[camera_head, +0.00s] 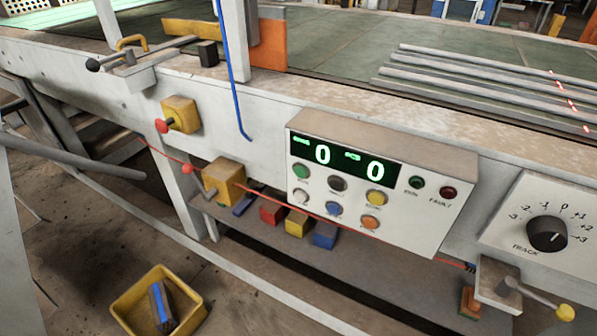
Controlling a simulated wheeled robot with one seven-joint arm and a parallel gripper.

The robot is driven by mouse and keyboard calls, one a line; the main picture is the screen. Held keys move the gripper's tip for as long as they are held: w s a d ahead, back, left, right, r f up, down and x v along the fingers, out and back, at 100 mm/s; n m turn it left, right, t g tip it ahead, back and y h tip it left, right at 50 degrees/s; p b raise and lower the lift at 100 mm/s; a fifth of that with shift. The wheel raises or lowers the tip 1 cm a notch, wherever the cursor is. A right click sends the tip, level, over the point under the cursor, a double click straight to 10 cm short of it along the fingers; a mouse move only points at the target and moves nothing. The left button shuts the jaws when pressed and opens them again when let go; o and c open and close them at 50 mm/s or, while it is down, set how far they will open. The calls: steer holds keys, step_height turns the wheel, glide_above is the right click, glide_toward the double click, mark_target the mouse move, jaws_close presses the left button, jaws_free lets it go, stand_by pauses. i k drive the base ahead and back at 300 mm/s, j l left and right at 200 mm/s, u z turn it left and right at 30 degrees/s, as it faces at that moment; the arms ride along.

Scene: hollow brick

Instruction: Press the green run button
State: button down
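A white control panel (410,220) is fixed to the front side of a long machine bed. Its green button (301,171) is at the upper left of the button group, under the dark display (345,160), which reads 0 and 0. The label under the button is too small to read surely. A darker green lamp (417,182), with a small label that looks like RUN, sits further right beside a dark red FAULT lamp (449,192). My gripper is not in view. Nothing covers the panel's face.
Black (337,183), yellow (376,198), white (300,197), blue (333,208) and orange (370,222) buttons sit close by. A TRACK dial (546,233) is at right. Yellow boxes with levers (223,182) stick out at left. A yellow bin (130,311) stands on the floor.

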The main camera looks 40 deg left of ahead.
mark_target(300, 170)
steer(key=j+u, duration=0.2)
steer(key=j, duration=0.5)
steer(key=k+j+u, duration=0.1)
steer(key=j+u, duration=0.15)
steer(key=j, duration=0.5)
steer(key=j+u, duration=0.2)
steer(key=j, duration=0.5)
steer(key=i+j+u, duration=0.25)
steer(key=j, duration=0.45)
steer(key=k, duration=0.1)
